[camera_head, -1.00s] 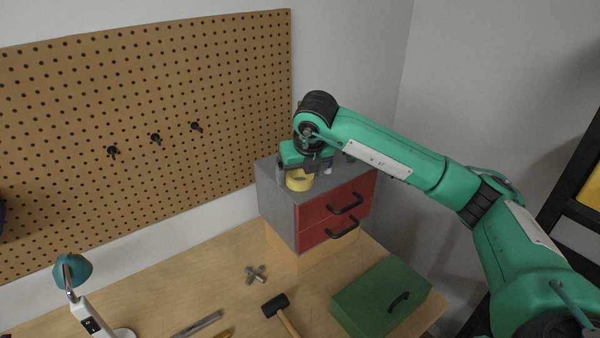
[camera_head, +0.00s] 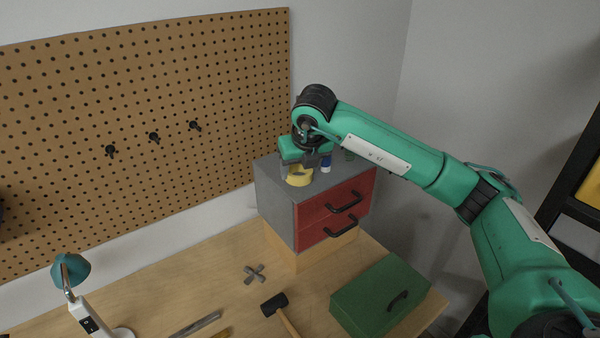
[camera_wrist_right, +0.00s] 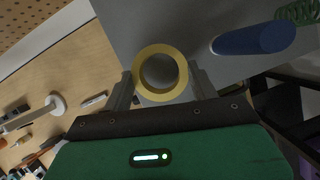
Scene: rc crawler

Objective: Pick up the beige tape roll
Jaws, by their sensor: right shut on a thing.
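The beige tape roll (camera_head: 299,179) looks pale yellow and is at the front-left part of the top of the grey cabinet (camera_head: 276,198). My right gripper (camera_head: 303,168) reaches it from above and partly hides it. In the right wrist view the roll (camera_wrist_right: 160,49) sits between the two fingers of my right gripper (camera_wrist_right: 162,88), with its round hole facing the camera. The fingers are shut on its sides. I cannot tell whether the roll is touching the cabinet top or slightly above it. My left gripper is not in view.
A blue cylinder (camera_wrist_right: 255,39) and a green coil (camera_wrist_right: 298,12) stand near the roll on the cabinet. The cabinet has red drawers (camera_head: 337,210) with black handles. The bench (camera_head: 215,288) holds a green toolbox (camera_head: 375,297), a hammer (camera_head: 274,304) and a lamp (camera_head: 71,270). A pegboard (camera_head: 150,100) stands behind.

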